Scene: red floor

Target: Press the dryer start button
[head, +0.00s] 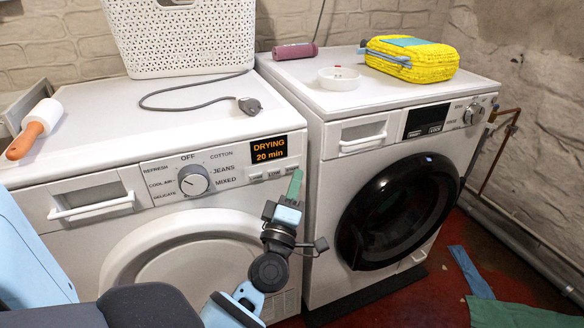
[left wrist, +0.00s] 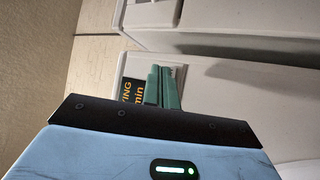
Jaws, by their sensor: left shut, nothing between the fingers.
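The dryer (head: 95,120) is the white machine on the left. Its lit display (head: 270,149) reads "DRYING 20 min" in orange; part of it also shows in the left wrist view (left wrist: 130,92). A round dial (head: 194,180) sits left of the display. A row of small buttons (head: 273,175) runs below the display. My left gripper (head: 296,180) is shut and empty, its green fingertips at the right end of this row, partly hiding the button there. In the left wrist view its fingers (left wrist: 163,87) lie close to the panel; contact cannot be told. My right gripper is not in view.
A white washer (head: 330,185) with a dark round door stands to the right. A white basket (head: 180,40), a cable plug (head: 249,105) and an orange-handled roller (head: 28,138) rest on the dryer. A yellow bag (head: 425,62) lies on the washer. Cloths (head: 470,270) lie on the red floor.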

